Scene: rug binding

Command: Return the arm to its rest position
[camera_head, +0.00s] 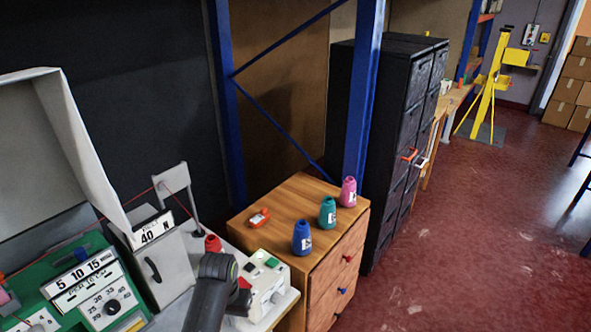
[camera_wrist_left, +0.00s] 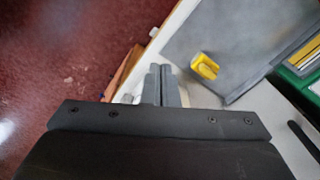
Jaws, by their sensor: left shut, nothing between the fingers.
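My left arm (camera_head: 212,285) comes in at the bottom of the head view, dark grey, in front of the bench machine. Its fingertips cannot be made out there. In the left wrist view my left gripper (camera_wrist_left: 161,70) has its two grey fingers together, with nothing between them. The fingers point toward a pale surface edge with red floor to the left. My right gripper is in neither view.
A machine with a green dial panel (camera_head: 70,290) and a white control box (camera_head: 262,283) crowd the arm. A wooden drawer cabinet (camera_head: 330,275) bears blue (camera_head: 302,238), teal (camera_head: 327,212) and pink (camera_head: 348,191) cones. Red floor (camera_head: 470,230) is clear at right.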

